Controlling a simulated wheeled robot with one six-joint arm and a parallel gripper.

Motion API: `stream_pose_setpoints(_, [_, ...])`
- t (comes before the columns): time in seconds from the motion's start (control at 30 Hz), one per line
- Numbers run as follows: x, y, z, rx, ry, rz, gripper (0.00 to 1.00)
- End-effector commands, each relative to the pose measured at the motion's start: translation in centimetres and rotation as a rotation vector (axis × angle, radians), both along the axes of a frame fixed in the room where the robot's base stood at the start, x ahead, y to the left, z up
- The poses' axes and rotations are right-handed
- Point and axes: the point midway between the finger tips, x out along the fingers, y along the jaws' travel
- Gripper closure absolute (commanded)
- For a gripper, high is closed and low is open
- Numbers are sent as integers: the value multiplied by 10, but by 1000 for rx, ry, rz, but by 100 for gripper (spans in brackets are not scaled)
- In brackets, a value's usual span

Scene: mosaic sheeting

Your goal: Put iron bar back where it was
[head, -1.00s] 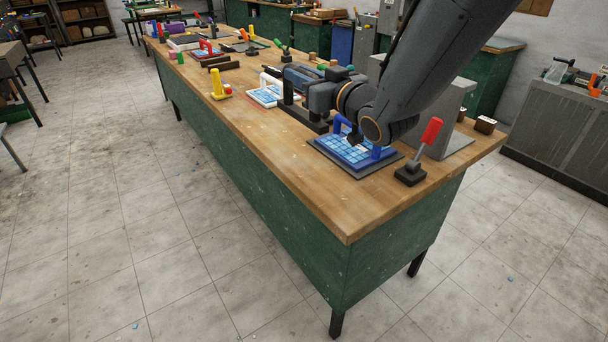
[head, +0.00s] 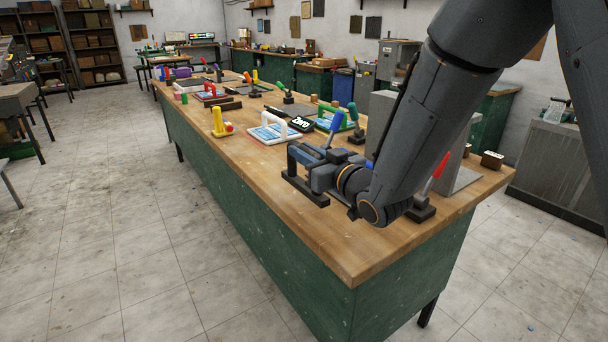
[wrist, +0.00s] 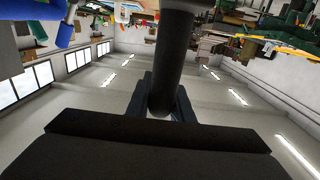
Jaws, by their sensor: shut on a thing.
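The iron bar (head: 304,192) is a dark, flat bar with a thick round upright handle. It is in my gripper (head: 303,165), over the near long side of the wooden bench (head: 345,250). In the wrist view my gripper (wrist: 164,100) is shut around the dark handle (wrist: 173,45), and the wide bar (wrist: 150,130) crosses below. The bar appears above the bench top; I cannot tell how high. My arm hides part of the bench behind it.
A white-handled tile tray (head: 273,130) and a yellow-handled tool (head: 220,123) stand further along the bench. Dark bars (head: 226,105) lie beyond. A red-handled tool (head: 428,200) stands at the right. The bench's near end is clear.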

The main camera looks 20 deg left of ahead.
Motion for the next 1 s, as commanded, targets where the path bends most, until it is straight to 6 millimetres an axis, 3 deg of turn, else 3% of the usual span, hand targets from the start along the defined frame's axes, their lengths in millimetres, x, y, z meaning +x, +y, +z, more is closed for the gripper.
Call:
stream_pose_setpoints(0.17, [0, 0, -10, 2, -1, 0, 100])
stream_pose_setpoints(0.43, [0, 0, -42, 1, -1, 0, 100])
stream_pose_setpoints(0.93, [1, 0, -51, 2, -3, 0, 100])
stream_pose_setpoints(0.97, [0, 0, -52, 1, -1, 0, 76])
stream_pose_setpoints(1.0, [0, 0, -52, 1, -1, 0, 70])
